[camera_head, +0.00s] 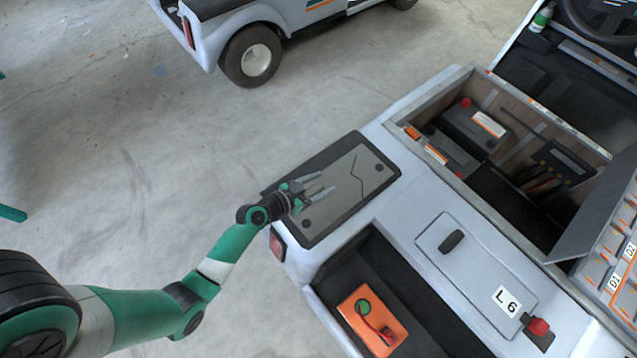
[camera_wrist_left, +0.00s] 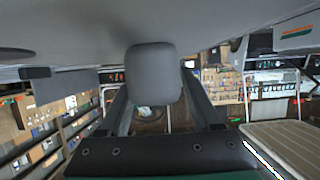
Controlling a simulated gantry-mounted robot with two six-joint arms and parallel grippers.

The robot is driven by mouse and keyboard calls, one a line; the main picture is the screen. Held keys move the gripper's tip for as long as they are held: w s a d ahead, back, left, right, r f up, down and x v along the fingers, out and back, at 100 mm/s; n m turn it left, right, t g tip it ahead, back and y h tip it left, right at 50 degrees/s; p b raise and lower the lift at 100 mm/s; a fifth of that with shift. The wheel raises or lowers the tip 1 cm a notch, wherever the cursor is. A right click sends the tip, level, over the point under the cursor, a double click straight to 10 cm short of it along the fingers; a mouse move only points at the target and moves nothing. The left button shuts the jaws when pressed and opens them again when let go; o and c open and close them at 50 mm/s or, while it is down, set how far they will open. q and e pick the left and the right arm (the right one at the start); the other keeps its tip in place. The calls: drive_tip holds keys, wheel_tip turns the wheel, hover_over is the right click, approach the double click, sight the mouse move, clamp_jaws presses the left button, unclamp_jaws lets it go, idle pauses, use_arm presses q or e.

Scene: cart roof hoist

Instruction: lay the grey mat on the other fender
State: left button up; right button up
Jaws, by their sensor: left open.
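The grey mat (camera_head: 366,176) appears as a flat grey panel with a dark border, lying on the white cart's near-left fender. A thin crooked line and small round spots show on it. My left gripper (camera_head: 323,184) has its two fingers apart over the left part of the mat, with nothing clearly held. I cannot tell whether the fingers touch it. In the left wrist view, a grey rounded block (camera_wrist_left: 153,73) shows between two dark finger-like bars; the mat cannot be made out there. I cannot identify the other fender with certainty. My right gripper is out of view.
An orange box (camera_head: 365,307) sits in the dark recess below the mat. An open compartment (camera_head: 520,222) holds batteries. A white lid (camera_head: 470,283) with a black handle lies beside it. Another cart (camera_head: 222,30) stands behind.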

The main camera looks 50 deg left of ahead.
use_arm(q)
drive_tip(key=p+v, duration=0.2)
drive_tip(key=v, duration=1)
drive_tip(key=w+r+m+t, duration=0.1)
drive_tip(key=w+r, duration=0.4)
drive_tip(key=r, duration=0.3)
drive_tip(key=w+r+m+t+h, duration=0.1)
drive_tip(key=w+r+t, duration=0.1)
drive_tip(key=w+r, duration=0.45)
drive_tip(key=w+r+m+t, duration=0.1)
drive_tip(key=w+r, duration=0.3)
drive_tip(key=r, duration=0.6)
drive_tip(key=w+d+r+m+t+h, duration=0.1)
drive_tip(key=d+r+t, duration=0.15)
drive_tip(key=r, duration=0.65)
drive_tip(key=d+r+t, duration=0.2)
drive_tip(key=d+r, duration=0.2)
drive_tip(key=r, duration=0.5)
drive_tip(key=s+d+r+n+t, duration=0.1)
drive_tip(key=s+d+r, duration=0.1)
drive_tip(key=r, duration=0.5)
drive_tip(key=s+d+r+n+t, duration=0.1)
drive_tip(key=s+d+r+t, duration=0.1)
drive_tip(key=s+r, duration=0.2)
drive_tip(key=s+d+r+t, duration=0.2)
drive_tip(key=s+r, duration=0.1)
drive_tip(key=r, duration=0.7)
drive_tip(key=shift+d+r+n, duration=0.2)
drive_tip(key=shift+d+n, duration=0.05)
drive_tip(key=shift+n, duration=0.15)
